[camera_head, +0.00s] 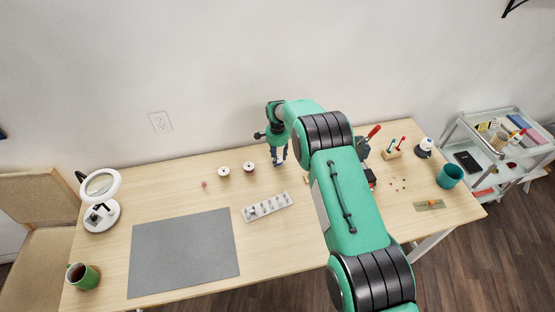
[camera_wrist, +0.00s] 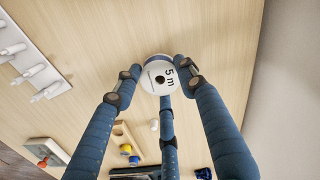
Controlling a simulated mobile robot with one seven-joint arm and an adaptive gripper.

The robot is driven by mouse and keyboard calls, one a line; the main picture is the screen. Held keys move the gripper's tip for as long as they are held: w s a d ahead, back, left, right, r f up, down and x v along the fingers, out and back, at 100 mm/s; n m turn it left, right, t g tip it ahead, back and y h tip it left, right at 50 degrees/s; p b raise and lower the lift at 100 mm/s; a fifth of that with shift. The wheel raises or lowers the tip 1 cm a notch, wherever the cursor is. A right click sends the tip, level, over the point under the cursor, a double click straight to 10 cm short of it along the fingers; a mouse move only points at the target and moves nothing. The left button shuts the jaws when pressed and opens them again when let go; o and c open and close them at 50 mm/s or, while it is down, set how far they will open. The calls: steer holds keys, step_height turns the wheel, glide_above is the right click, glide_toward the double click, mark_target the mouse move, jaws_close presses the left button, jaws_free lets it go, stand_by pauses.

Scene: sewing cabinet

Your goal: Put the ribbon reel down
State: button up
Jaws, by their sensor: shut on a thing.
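The ribbon reel (camera_wrist: 158,74) is a white disc marked "5 m" with a small dark centre hole, in the wrist view. My gripper (camera_wrist: 160,84) has its blue fingers shut around the reel, fingertips against its rim at left and right, with a third finger below it. In the head view my gripper (camera_head: 278,160) points down over the back of the table, right of two small reels (camera_head: 223,171) (camera_head: 249,167). The held reel is mostly hidden by the fingers there. I cannot tell whether it touches the wooden table (camera_head: 185,210).
A white rack with pegs (camera_head: 267,206) lies in front of my gripper. A grey mat (camera_head: 184,253) and ring lamp (camera_head: 101,200) are at left. Tools in a wooden holder (camera_head: 391,153) and a teal cup (camera_head: 449,176) are at right. The wall runs close behind.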

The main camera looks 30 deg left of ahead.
steer(key=shift+f, duration=0.55)
steer(key=shift+f, duration=0.2)
steer(key=o, duration=1)
steer(key=shift+r, duration=0.2)
step_height(320, 180, up, 12)
steer(key=shift+f, duration=0.1)
stand_by(0.6)
